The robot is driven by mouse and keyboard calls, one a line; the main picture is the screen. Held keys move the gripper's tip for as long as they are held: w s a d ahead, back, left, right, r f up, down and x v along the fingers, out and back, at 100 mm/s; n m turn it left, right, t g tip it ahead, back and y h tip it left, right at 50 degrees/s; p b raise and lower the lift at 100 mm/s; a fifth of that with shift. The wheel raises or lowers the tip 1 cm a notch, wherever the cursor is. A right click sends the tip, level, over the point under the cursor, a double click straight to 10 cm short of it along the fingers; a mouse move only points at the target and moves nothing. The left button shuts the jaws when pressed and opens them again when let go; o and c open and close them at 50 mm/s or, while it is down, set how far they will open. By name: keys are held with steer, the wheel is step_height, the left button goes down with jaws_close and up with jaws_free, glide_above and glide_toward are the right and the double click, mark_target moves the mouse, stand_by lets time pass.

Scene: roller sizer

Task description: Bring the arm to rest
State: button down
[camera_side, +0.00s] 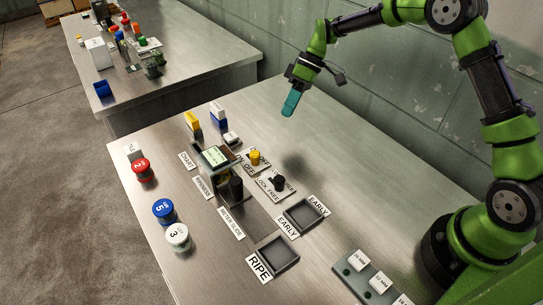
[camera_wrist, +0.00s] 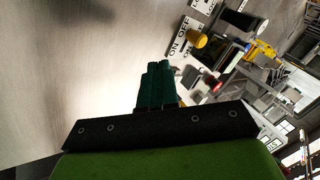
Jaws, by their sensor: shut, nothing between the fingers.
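My gripper (camera_side: 291,103) has teal fingers and hangs in the air above the back part of the steel table (camera_side: 345,165), apart from everything on it. In the wrist view my gripper (camera_wrist: 158,68) has its fingers together with nothing between them. My green and black arm bends high on the right side of the side view.
The roller sizer (camera_side: 217,160) stands mid-table with a yellow knob (camera_side: 255,157) and a black knob (camera_side: 278,183) behind it. Red (camera_side: 142,170), blue (camera_side: 164,211) and white (camera_side: 177,237) jars line the left edge.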

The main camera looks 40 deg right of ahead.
steer(key=s+d+r+m+t+h, duration=0.1)
steer(key=s+r+m+t, duration=0.1)
steer(key=s+r, duration=0.3)
steer(key=s+r+m+t+h, duration=0.2)
steer(key=s+r+m, duration=0.3)
steer(key=s, duration=0.8)
steer(key=s+d+r+m+t+h, duration=0.1)
steer(key=s+r+m+t, duration=0.2)
steer(key=s+r, duration=0.3)
steer(key=s+t, duration=0.1)
steer(key=s, duration=0.1)
steer(key=shift+s+d+r+m+h, duration=0.3)
steer(key=shift+s+r+m+h, duration=0.1)
